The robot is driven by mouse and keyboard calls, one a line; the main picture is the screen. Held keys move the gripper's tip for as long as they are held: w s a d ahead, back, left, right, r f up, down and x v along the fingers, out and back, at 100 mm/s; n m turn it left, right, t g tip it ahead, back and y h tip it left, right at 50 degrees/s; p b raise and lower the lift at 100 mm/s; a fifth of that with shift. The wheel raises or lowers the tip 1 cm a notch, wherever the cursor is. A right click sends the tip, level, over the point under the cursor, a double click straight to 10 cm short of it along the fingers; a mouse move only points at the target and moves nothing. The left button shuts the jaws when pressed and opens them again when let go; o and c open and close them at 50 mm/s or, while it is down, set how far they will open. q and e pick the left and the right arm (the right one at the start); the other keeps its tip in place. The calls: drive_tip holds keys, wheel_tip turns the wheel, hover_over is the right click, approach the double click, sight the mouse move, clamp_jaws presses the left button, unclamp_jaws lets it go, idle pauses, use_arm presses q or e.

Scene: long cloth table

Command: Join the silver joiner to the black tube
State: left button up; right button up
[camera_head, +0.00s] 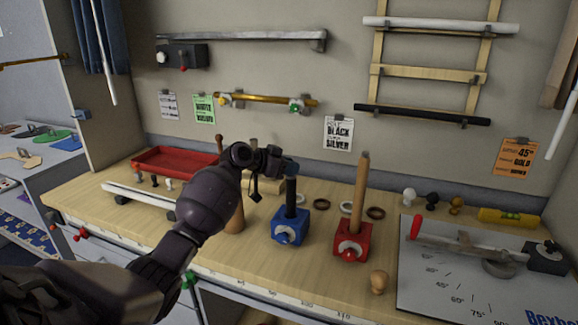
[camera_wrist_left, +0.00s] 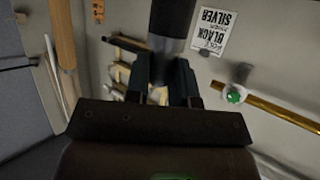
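The black tube (camera_head: 291,197) stands upright in a blue clamp block (camera_head: 290,226) on the wooden bench. A dark grey piece (camera_head: 291,169), which looks like the silver joiner in shade, sits at the tube's top end. In the left wrist view the tube (camera_wrist_left: 174,15) comes in from the top edge and meets this grey joiner (camera_wrist_left: 166,46). My left gripper (camera_head: 284,166) comes in from the left at that height. Its fingers appear closed on the joiner's narrower part. How deep the joiner is seated cannot be told. My right gripper is not in view.
A red clamp block (camera_head: 352,241) with an upright wooden rod (camera_head: 359,190) stands just right of the blue one. Several rings and knobs lie behind and beside them. A red tray (camera_head: 175,160) is at the left, an angle board (camera_head: 470,285) at the right.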

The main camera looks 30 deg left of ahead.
use_arm(q)
drive_tip(key=o, duration=0.5)
drive_tip(key=v, duration=1)
drive_tip(key=shift+s+a+r, duration=0.1)
drive_tip(key=shift+s+r, duration=0.1)
drive_tip(key=shift+s, duration=0.15)
